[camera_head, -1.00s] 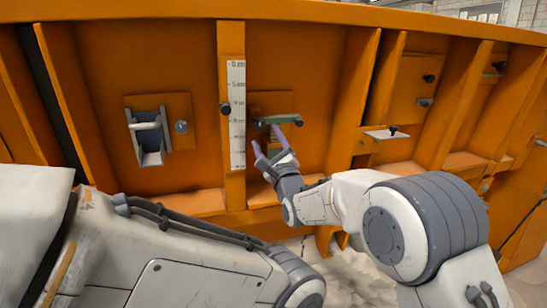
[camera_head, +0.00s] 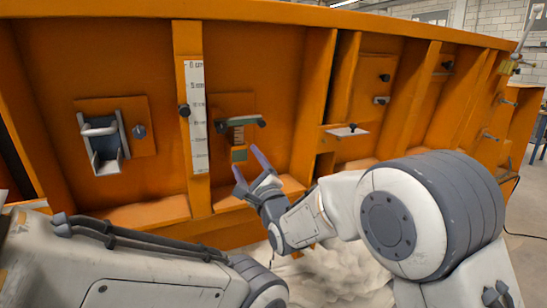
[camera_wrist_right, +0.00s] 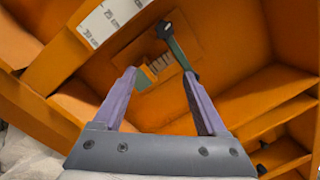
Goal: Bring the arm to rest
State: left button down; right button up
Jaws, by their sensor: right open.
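My right gripper (camera_head: 248,162) is open and empty, its two purple fingers spread. It is in front of the orange sandbed wall, below a grey-green handle bar (camera_head: 247,123) on a square plate. The fingers look clear of the bar in the head view. In the right wrist view, the open gripper (camera_wrist_right: 158,78) points toward the wall, with the handle bar (camera_wrist_right: 176,48) beyond and between the fingers. My right arm is extended forward from the lower right. Part of my left arm shows at the lower left, but its gripper is out of view.
A metal bracket (camera_head: 104,150) is further left. A small white shelf (camera_head: 346,132) juts out at right. Pale sand (camera_head: 340,272) lies below. Open floor (camera_head: 529,215) shows at far right.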

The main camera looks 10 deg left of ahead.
jog(key=s+d+f+n+g+h, duration=0.1)
jog(key=d+f+n+g+h, duration=0.3)
jog(key=d+f, duration=0.5)
jog(key=s+d+f+n+g+h, duration=0.2)
jog(key=d+f+n+h, duration=0.4)
jog(key=d, duration=0.6)
jog(key=s+d+f+n+g+h, duration=0.1)
jog(key=s+d+f+n+g, duration=0.45)
jog(key=s, duration=0.55)
jog(key=s+d+f+n+g+h, duration=0.1)
jog(key=s+d+f+n+g, duration=0.2)
jog(key=s+d+f, duration=0.5)
jog(key=s+a+r+n+g, duration=0.1)
jog(key=s+a+r+n, duration=0.3)
jog(key=s+a, duration=0.3)
jog(key=s+a+r+n+g, duration=0.2)
jog(key=s+a+r+n, duration=0.3)
jog(key=s, duration=0.4)
notch_tip(320, 180, up, 14)
jog(key=m+p, duration=0.1)
jog(key=p, duration=1.3)
jog(key=shift+s+a+f+y, duration=0.15)
jog(key=shift+s+a+y, duration=0.2)
jog(key=shift+a+y, duration=0.05)
jog(key=shift+c, duration=0.2)
